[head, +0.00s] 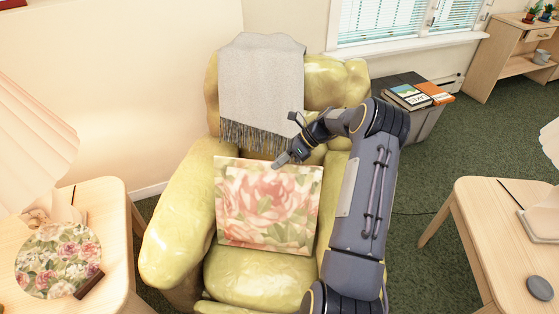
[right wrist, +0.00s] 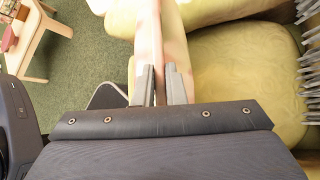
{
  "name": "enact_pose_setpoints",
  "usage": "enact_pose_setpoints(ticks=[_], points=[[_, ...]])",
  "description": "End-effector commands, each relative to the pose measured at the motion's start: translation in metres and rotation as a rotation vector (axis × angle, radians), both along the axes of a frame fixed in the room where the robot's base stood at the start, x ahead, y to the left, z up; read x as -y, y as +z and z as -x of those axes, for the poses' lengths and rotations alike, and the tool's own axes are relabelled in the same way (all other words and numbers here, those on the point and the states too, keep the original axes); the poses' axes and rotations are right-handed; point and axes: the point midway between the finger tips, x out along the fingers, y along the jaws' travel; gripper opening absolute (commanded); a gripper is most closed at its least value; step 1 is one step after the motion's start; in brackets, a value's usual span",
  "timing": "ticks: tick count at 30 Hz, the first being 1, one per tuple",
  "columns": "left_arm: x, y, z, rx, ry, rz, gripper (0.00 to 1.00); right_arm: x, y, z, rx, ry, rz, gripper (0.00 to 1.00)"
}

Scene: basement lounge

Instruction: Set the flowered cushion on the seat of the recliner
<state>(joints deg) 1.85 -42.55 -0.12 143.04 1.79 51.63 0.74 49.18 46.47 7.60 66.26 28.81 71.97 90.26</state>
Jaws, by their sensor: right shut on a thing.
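The flowered cushion (head: 266,207), square with pink roses, hangs in front of the recliner's backrest, its face toward me and its lower edge over the seat. I cannot tell whether that edge touches the seat. The recliner (head: 170,230) is glossy yellow-green with thick armrests; it also shows in the right wrist view (right wrist: 235,75). My right gripper (head: 279,161) is shut on the cushion's top edge. In the right wrist view its fingers (right wrist: 160,88) pinch the cushion (right wrist: 156,45), seen edge-on. My left gripper is not in view.
A grey fringed throw (head: 262,85) drapes over the backrest. A wooden table (head: 112,215) on the left holds a lamp and a round floral item (head: 60,258). Another wooden table (head: 480,220) is at right.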

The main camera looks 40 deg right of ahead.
Motion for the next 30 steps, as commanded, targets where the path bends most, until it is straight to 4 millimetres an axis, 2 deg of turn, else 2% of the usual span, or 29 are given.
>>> enact_pose_setpoints(ticks=[5, 6, 12, 22, 30], points=[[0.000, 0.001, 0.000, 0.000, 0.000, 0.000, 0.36, 0.000, 0.001, 0.000, 0.001, 0.000, -0.001, 0.00], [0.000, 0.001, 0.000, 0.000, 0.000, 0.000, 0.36, 0.000, 0.001, 0.000, 0.001, -0.001, -0.001, 0.13], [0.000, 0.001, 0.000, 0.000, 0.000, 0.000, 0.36, 0.000, 0.001, 0.000, 0.001, 0.000, -0.001, 0.36], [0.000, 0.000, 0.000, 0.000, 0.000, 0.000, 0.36, 0.004, 0.004, 0.002, 0.000, -0.001, 0.001, 0.36], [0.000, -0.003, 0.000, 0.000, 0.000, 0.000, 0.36, 0.034, 0.032, 0.017, 0.003, -0.003, 0.003, 0.36]])
